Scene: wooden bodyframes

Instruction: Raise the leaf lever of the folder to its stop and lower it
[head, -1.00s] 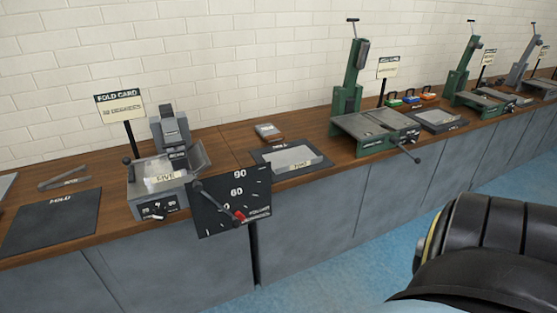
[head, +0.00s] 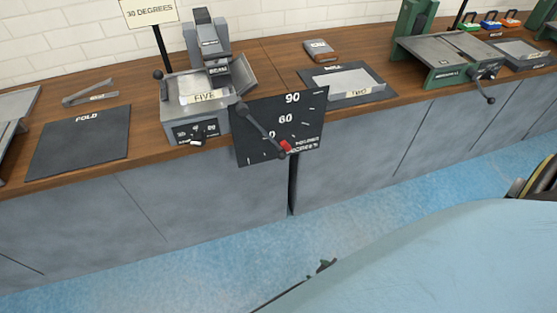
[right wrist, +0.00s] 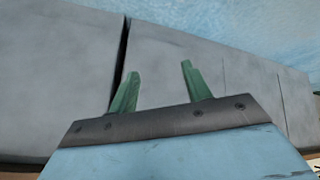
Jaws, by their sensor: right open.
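The grey folder (head: 197,105) stands on the bench in the head view, with a pale piece marked FIVE (head: 203,95) in it. Its dark leaf lever (head: 262,128) slopes down to the right across a black dial plate (head: 309,115) marked 90 and 60. The lever's red part (head: 286,146) is near the low end of the dial. My right gripper (head: 324,265) is low in front of the cabinets, well below and apart from the lever. In the right wrist view its green fingers (right wrist: 158,85) are spread and empty. My left gripper is not in view.
A black mat marked FOLD (head: 80,142) lies left of the folder. A tray marked TWO (head: 350,84) and a green machine (head: 450,55) stand to the right. Grey cabinet fronts (head: 200,190) stand below the wooden bench. Blue floor lies in front.

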